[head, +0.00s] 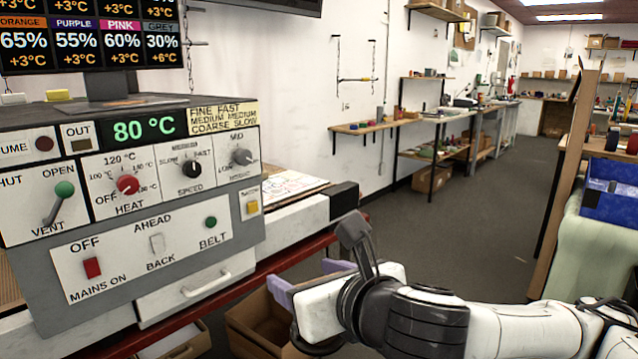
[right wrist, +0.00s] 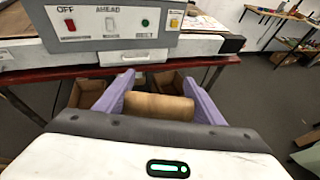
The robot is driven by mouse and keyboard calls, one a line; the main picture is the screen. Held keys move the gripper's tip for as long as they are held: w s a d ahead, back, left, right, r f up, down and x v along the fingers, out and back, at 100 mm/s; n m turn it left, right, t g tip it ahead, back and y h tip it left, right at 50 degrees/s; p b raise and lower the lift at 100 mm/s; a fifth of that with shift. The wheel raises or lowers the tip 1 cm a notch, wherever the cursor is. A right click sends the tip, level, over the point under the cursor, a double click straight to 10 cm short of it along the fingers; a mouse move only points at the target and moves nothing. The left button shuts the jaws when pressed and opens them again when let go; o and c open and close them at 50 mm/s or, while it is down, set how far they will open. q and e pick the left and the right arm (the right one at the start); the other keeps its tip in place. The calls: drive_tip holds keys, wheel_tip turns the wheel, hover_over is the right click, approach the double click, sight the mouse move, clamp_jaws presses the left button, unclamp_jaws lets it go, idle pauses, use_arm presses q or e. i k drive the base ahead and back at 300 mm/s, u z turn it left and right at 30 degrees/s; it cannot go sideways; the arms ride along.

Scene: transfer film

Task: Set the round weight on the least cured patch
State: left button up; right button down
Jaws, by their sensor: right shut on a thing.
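My right gripper (head: 308,276) has purple fingers and is in front of the dryer, near the red rail. In the right wrist view it is shut on a tan-brown cylinder (right wrist: 158,107), which lies crosswise between the fingers. I cannot tell for certain that this is the round weight. A sheet with coloured print (head: 290,185) lies at the dryer's right side; its separate patches are too small to tell apart. A screen (head: 95,40) above the dryer reads orange 65%, purple 55%, pink 60% and grey 30%; its top is cut off. My left gripper is out of view.
The grey dryer (head: 215,245) has knobs, switches and an 80 °C display. Cardboard boxes (head: 258,318) stand below the red rail (head: 300,252). A blue bin (head: 610,190) is at the right. The floor (head: 480,200) in the aisle is clear.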

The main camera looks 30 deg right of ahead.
sight(308, 181)
drive_tip(key=z, duration=0.7)
drive_tip(key=i, duration=0.7)
drive_tip(key=z, duration=0.7)
drive_tip(key=i, duration=1)
drive_tip(key=u, duration=1.15)
drive_tip(key=i, duration=1)
drive_tip(key=u, duration=0.25)
